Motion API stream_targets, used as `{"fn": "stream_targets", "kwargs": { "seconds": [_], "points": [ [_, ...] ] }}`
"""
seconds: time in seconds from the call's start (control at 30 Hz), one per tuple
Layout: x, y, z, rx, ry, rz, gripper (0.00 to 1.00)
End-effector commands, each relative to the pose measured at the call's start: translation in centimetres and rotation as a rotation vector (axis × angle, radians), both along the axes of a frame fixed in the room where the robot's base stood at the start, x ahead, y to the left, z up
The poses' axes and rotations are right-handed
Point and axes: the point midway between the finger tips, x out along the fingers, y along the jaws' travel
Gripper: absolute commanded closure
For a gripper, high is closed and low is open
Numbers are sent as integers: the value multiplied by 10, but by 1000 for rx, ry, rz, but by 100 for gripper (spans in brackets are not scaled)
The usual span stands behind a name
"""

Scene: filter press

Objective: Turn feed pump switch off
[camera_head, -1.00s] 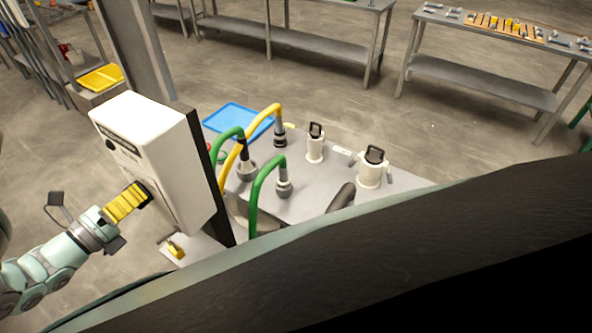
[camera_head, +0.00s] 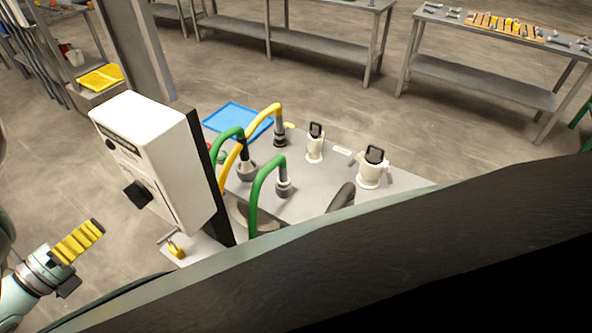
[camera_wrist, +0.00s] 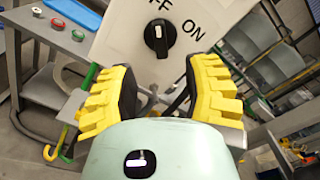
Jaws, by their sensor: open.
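The switch is a black knob (camera_head: 137,194) on the front of a white control box (camera_head: 150,150). In the wrist view the knob (camera_wrist: 159,37) has a white mark that points up in the picture, toward the partly cut-off OFF lettering. The ON lettering (camera_wrist: 194,30) is to its upper right. My gripper (camera_head: 82,242) has yellow ribbed fingers and is to the lower left of the knob, apart from it. In the wrist view the open fingers (camera_wrist: 158,85) are spread below the knob with nothing between them.
A padlock-like yellow piece (camera_head: 175,249) is below the box. Green hoses (camera_head: 262,190) and a yellow hose (camera_head: 262,112) rise from the grey table (camera_head: 315,195) to the right. A blue tray (camera_head: 238,120) is behind.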

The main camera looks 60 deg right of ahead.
Motion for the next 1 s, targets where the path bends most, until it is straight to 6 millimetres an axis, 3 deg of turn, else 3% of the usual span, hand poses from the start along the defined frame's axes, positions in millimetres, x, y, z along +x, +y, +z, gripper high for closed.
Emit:
{"fn": "stream_targets", "kwargs": {
  "seconds": [0.3,0.87,1.0],
  "points": [
    [-1,22,0,-2,0,-6,52],
    [-2,24,0,-2,2,-6,52],
    [-2,23,-21,74,-21,-4,52]
  ]
}}
